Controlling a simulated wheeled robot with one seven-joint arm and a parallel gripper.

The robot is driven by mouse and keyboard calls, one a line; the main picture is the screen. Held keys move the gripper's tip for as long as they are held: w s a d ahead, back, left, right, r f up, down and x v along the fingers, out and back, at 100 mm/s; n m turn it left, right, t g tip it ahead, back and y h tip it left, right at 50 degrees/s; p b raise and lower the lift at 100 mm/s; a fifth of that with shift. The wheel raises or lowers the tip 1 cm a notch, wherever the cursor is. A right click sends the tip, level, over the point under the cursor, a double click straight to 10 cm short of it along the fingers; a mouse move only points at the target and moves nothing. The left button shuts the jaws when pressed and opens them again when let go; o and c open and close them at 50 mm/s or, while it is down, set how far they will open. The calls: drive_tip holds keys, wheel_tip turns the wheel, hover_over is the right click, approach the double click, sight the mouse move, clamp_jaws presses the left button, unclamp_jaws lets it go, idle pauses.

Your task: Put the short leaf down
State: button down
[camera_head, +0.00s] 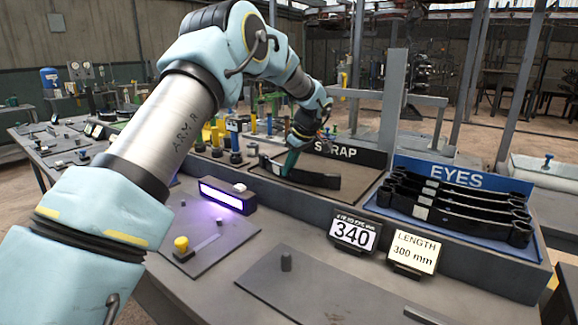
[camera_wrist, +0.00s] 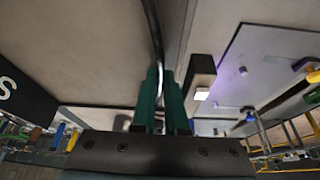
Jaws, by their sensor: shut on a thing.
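The short leaf (camera_head: 318,180) is a dark, slightly curved steel strip at the scrap bay (camera_head: 367,190), below the black SCRAP sign (camera_head: 350,152). My gripper (camera_head: 290,163) points down at it, its green fingers shut on the leaf. In the wrist view the leaf (camera_wrist: 155,35) shows as a thin dark curved edge running up from between the green fingers (camera_wrist: 162,100). The leaf lies low over the bay floor; whether it touches the floor I cannot tell.
Right of the scrap bay, a blue EYES rack (camera_head: 455,172) holds several black leaves with eyed ends (camera_head: 460,205). In front stand a 340 display (camera_head: 354,233) and a 300 mm length card (camera_head: 413,252). A glowing lamp box (camera_head: 225,196) sits left. Upright tools (camera_head: 235,140) stand behind.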

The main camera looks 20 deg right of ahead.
drive_tip(key=shift+r, duration=0.1)
drive_tip(key=c, duration=1.4)
unclamp_jaws()
drive_tip(key=o, duration=0.5)
drive_tip(key=shift+c, duration=0.2)
drive_tip(key=b+v, duration=0.2)
drive_tip(key=v, duration=1)
drive_tip(key=shift+b, duration=0.3)
